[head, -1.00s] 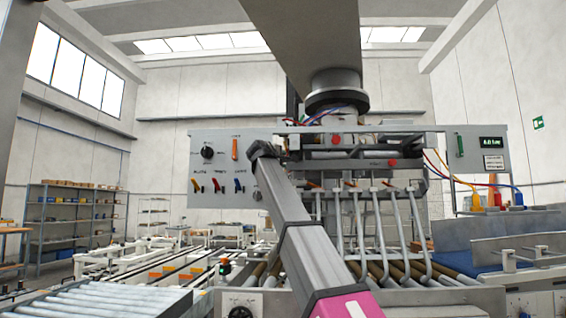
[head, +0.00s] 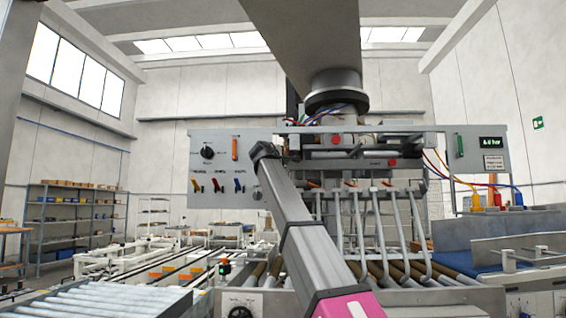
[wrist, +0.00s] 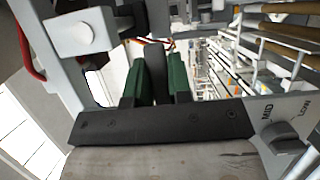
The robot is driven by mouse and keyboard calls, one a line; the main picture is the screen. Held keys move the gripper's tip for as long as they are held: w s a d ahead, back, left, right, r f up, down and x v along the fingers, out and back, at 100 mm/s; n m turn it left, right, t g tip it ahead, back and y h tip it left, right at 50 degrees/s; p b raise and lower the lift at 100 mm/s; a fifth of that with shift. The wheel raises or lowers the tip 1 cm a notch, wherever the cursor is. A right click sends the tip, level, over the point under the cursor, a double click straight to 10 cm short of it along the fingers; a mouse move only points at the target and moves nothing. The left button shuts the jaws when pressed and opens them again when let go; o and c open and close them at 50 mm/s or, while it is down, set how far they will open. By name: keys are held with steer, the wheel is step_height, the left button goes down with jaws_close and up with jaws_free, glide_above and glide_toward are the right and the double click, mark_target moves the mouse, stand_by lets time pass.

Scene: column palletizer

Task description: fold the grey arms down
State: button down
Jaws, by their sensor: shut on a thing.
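The grey arms (head: 404,236) are several bent grey tubes in the head view. They hang from the frame under the panel down to the rollers, and their lower ends curve in front of the brown rollers. My gripper (wrist: 156,85) has green-lined fingers shut on a dark grey lever (wrist: 156,62), which stands between them in the wrist view. In the head view my arm reaches up from the bottom, and its end is at the control panel (head: 222,165), right of the orange lever (head: 235,149). There my arm hides the fingers and the held lever.
A black knob (head: 207,152) and yellow, red and blue toggles sit on the panel's left. In the wrist view a knob (wrist: 285,140) by the words MID and LOW is close to my gripper. Roller conveyor (head: 95,303) at lower left; blue belt (head: 455,262) at right.

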steer(key=r+n, duration=0.1)
steer(key=n, duration=0.1)
steer(key=r+n+t, duration=0.1)
steer(key=r+n, duration=0.1)
steer(key=shift+a, duration=0.35)
steer(key=shift+a+r+n+t+y, duration=0.15)
steer(key=shift+a+r+n+t, duration=0.25)
steer(key=shift+n, duration=0.5)
steer(key=shift+a+r+n+t+y, duration=0.15)
steer(key=shift+r+n+t, duration=0.3)
steer(key=shift+n, duration=0.45)
steer(key=shift+a+r+n+t+y, duration=0.1)
steer(key=shift+a+r+n+t, duration=0.3)
steer(key=shift+n, duration=0.5)
steer(key=c, duration=1)
jaws_free()
steer(key=shift+d, duration=0.1)
steer(key=shift+c, duration=0.2)
steer(key=shift+r, duration=0.1)
steer(key=shift+r, duration=0.1)
